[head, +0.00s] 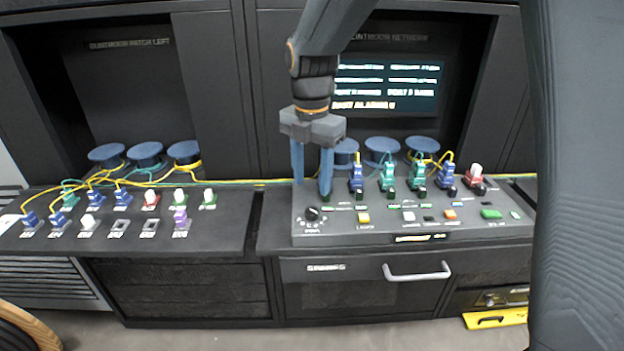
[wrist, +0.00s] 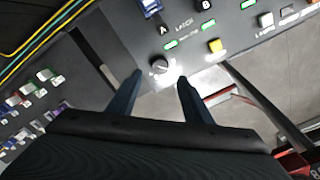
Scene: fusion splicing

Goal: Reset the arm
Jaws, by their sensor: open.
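My gripper (head: 312,178) hangs from my arm over the left end of the grey control console (head: 300,222), fingers pointing down. In the wrist view my gripper (wrist: 158,92) shows two blue fingers spread apart with nothing between them. A black rotary knob (head: 312,213) sits on the console just below the fingers; it also shows in the wrist view (wrist: 160,66), just beyond the fingertips. I cannot tell from these views whether a fingertip touches the console.
The console carries several coloured plugs, an orange button (head: 363,218) and a green button (head: 490,214). A patch panel (head: 100,238) with plugs and yellow cables lies to the left. Blue spools (head: 382,146) and a lit screen (head: 388,85) stand behind. A drawer handle (head: 418,274) sticks out below.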

